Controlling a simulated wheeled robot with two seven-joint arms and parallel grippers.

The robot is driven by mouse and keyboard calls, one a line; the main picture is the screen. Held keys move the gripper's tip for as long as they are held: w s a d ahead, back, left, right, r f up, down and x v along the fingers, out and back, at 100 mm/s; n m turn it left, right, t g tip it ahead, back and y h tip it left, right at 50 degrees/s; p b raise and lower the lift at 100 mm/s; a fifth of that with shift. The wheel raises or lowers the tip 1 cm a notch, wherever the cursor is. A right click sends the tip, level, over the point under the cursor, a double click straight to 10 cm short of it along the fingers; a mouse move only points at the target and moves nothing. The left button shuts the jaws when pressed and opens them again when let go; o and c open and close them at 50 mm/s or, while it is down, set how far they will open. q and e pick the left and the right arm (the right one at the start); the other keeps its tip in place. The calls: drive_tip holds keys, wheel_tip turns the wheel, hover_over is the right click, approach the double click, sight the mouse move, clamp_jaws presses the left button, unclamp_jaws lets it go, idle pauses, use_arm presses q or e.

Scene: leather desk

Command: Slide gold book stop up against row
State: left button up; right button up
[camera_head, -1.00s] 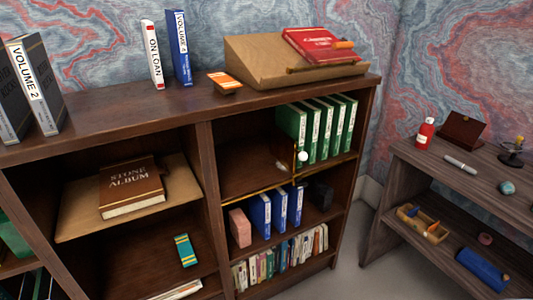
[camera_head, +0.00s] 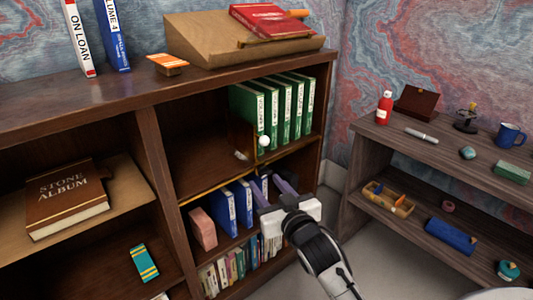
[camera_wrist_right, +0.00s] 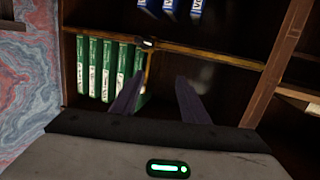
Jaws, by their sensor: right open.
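The gold book stop (camera_head: 255,146) appears as a thin upright gold edge with a pale round knob, at the left end of the green book row (camera_head: 285,112) on the upper right shelf. Whether it touches the nearest book is unclear. In the right wrist view, where the scene appears upside down, the stop (camera_wrist_right: 149,70) is a narrow gold upright beside the green books (camera_wrist_right: 108,70). My right gripper (camera_head: 272,190) is open and empty, in front of the bookcase and lower than the stop in the picture. Its two fingers (camera_wrist_right: 160,80) point toward the shelf. My left gripper is out of view.
Blue binders (camera_head: 236,206) and a pink block (camera_head: 202,228) stand on the shelf below. A gold-edged shelf front (camera_head: 215,187) runs under the green row's compartment. That compartment is empty left of the stop. A side desk (camera_head: 365,145) stands at right.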

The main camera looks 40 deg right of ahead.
drive_tip(key=m+t+h, duration=0.1)
drive_tip(key=h, duration=0.1)
approach(266, 144)
drive_tip(key=w, duration=0.2)
drive_tip(key=x, duration=0.3)
drive_tip(key=b+x, duration=0.1)
drive_tip(key=x, duration=0.5)
drive_tip(key=shift+w+d+r, duration=0.1)
drive_tip(key=shift+w+d, duration=0.05)
drive_tip(key=shift+d, duration=0.25)
clamp_jaws()
